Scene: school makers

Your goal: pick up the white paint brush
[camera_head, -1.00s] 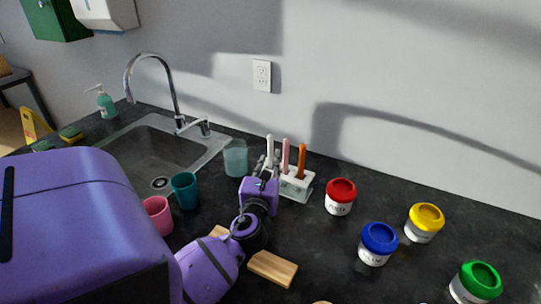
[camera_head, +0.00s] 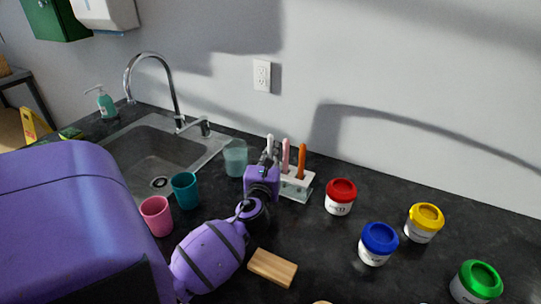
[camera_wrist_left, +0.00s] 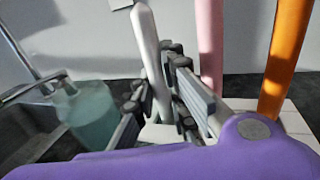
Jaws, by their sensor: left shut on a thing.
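The white paint brush (camera_head: 270,143) stands upright at the left end of a pale brush holder (camera_head: 297,186), beside a pink and an orange brush. In the left wrist view the white brush (camera_wrist_left: 151,60) rises between the fingers of my left gripper (camera_wrist_left: 162,95). The fingers are shut on its handle. Its lower end still reaches down to the holder (camera_wrist_left: 163,134). In the head view my left gripper (camera_head: 268,158) partly hides the white brush and the holder's left end. My right gripper is in neither current view.
The pink brush (camera_head: 286,155) and orange brush (camera_head: 302,160) stand close on the right. A translucent cup (camera_head: 235,158) is left of the gripper. Paint jars, including a red one (camera_head: 340,197), stand to the right. A wooden block (camera_head: 272,267) lies in front. The sink (camera_head: 150,160) is left.

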